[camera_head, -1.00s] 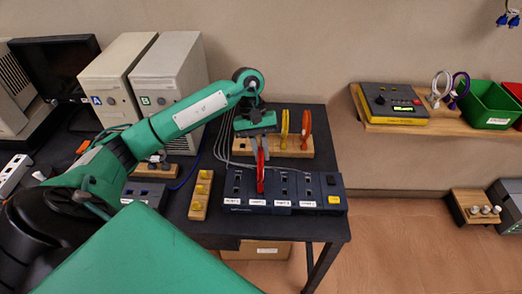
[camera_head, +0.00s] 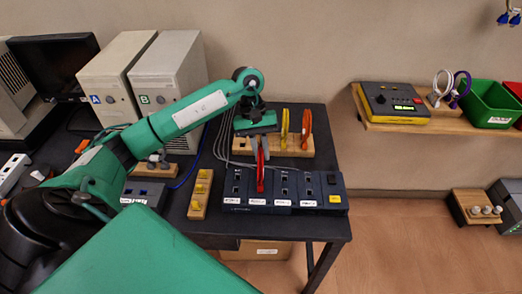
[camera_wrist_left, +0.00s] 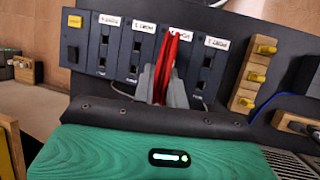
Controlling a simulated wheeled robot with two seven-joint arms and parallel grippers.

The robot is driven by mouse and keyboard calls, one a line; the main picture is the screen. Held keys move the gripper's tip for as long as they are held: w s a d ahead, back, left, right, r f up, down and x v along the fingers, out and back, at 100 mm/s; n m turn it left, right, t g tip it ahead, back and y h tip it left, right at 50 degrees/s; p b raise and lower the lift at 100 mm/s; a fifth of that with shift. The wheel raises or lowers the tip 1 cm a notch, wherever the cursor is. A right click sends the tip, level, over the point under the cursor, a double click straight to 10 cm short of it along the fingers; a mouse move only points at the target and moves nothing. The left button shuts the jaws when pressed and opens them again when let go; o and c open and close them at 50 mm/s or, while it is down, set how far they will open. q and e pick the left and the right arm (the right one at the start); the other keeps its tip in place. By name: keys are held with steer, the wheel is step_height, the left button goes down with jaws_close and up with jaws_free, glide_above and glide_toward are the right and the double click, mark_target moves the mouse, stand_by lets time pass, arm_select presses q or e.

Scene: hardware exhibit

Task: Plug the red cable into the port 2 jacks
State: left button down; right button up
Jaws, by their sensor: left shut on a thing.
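My left gripper (camera_head: 260,151) is shut on the red cable (camera_head: 261,174) above the dark port panel (camera_head: 297,192). The cable hangs roughly upright, its lower end at the second module from the left, behind a white label. In the left wrist view the red cable (camera_wrist_left: 170,55) stands between the fingers (camera_wrist_left: 165,88), over the second module from the right on the panel (camera_wrist_left: 122,58). It covers that module's jacks in part, so I cannot tell whether its ends are in them. The labels are too blurred to read surely. My right gripper is out of view.
A wooden holder (camera_head: 292,148) behind the panel carries a yellow cable (camera_head: 284,128) and an orange cable (camera_head: 306,128). A wooden block with yellow pieces (camera_head: 198,207) lies left of the panel. Grey wires run behind it. Two computer towers (camera_head: 172,65) stand at the back left.

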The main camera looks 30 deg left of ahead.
arm_select(q)
steer(key=shift+f+b, duration=0.1)
steer(key=shift+b, duration=0.2)
stand_by(0.4)
steer(key=c, duration=1.3)
jaws_free()
steer(key=shift+c, duration=0.2)
steer(key=shift+o, duration=0.4)
steer(key=o, duration=0.6)
steer(key=shift+c, duration=0.2)
steer(key=v, duration=0.7)
steer(key=shift+r+p, duration=0.2)
steer(key=shift+p, duration=0.1)
